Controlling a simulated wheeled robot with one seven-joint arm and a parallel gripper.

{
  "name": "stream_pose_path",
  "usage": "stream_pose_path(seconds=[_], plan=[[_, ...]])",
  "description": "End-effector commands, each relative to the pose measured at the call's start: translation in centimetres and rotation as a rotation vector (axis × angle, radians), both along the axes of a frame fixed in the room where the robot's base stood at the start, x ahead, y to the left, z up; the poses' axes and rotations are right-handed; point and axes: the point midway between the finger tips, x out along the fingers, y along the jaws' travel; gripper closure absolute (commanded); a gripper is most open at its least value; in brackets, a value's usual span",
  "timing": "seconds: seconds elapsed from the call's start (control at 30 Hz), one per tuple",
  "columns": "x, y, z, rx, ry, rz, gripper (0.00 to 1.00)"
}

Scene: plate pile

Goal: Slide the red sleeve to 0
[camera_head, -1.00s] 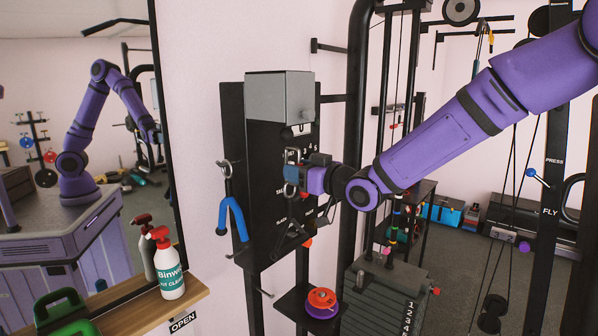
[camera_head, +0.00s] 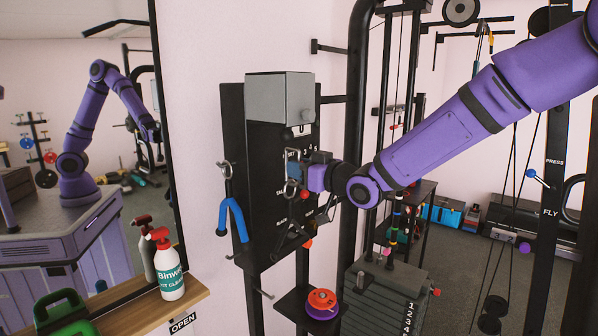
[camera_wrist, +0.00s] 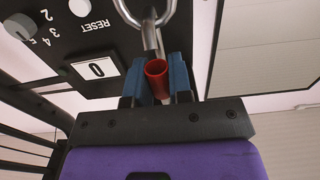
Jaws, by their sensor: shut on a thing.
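The red sleeve (camera_wrist: 157,84) is a short tube in the middle of the wrist view, its hollow end facing the camera. My gripper (camera_wrist: 158,88) has its blue fingers on both sides of it and is shut on it. A metal loop and shank (camera_wrist: 150,28) run down to the sleeve. In the head view my gripper (camera_head: 294,166) is at the front of the black panel (camera_head: 265,155); the sleeve cannot be made out there.
On the panel are a RESET button (camera_wrist: 80,7) and a dial (camera_wrist: 18,27) with numbers. A grey box (camera_head: 279,98) sits above. A blue handle (camera_head: 232,219) hangs at left. Red and purple discs (camera_head: 322,300) lie on a shelf below. A weight stack (camera_head: 385,295) stands right.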

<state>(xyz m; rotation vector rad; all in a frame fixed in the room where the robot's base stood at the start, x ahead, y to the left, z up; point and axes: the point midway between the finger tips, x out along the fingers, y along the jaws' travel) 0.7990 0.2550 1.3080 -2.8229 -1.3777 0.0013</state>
Motion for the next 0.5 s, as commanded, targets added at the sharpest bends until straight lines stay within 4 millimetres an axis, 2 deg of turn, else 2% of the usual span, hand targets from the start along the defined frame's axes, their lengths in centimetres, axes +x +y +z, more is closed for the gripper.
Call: stream_pose_path(seconds=[0.5], plan=[[0.0,0.0,1.4,0.0,-0.002,0.0,1.0]])
